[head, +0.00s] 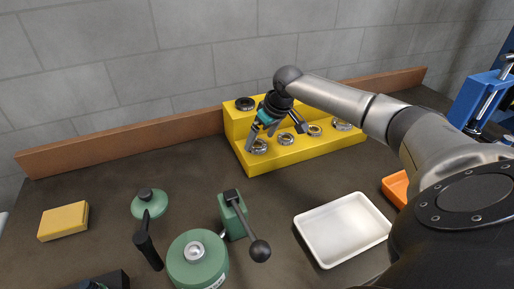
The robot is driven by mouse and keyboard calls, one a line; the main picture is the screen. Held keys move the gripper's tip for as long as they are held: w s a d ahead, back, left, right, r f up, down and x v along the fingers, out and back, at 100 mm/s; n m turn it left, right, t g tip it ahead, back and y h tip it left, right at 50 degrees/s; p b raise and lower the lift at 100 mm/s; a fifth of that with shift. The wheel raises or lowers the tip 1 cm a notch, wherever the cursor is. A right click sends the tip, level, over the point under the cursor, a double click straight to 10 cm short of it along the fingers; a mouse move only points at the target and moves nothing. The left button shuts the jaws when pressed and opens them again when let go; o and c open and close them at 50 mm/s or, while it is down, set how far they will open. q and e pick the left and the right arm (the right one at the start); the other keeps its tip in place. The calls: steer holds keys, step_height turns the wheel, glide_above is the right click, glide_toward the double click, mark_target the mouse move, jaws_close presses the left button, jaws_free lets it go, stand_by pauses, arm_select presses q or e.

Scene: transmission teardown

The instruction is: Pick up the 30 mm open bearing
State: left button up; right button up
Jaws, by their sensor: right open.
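A yellow stepped rack (258,165) stands at the back of the bench. Its lower step holds several silver ring bearings: one at the left end (259,146), one beside it (286,139), one further right (314,130) and one at the right end (341,124). I cannot read sizes, so I cannot tell which is the 30 mm open one. My right gripper (276,137) is open and empty, tilted downward over the left part of the rack, its fingers near the two leftmost bearings. Contact cannot be made out. My left gripper does not show.
A dark ring (245,103) sits on the rack's upper step. A white tray (343,229) and an orange bin (396,187) lie to the right. Green housing (197,262), a lever fixture (233,215), a green knobbed part (150,205) and a yellow block (63,221) stand in front.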

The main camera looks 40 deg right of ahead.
steer(key=shift+x, duration=1.05)
steer(key=c, duration=1.3)
steer(key=shift+r, duration=0.1)
steer(key=shift+c, duration=0.9)
steer(key=shift+r, duration=0.1)
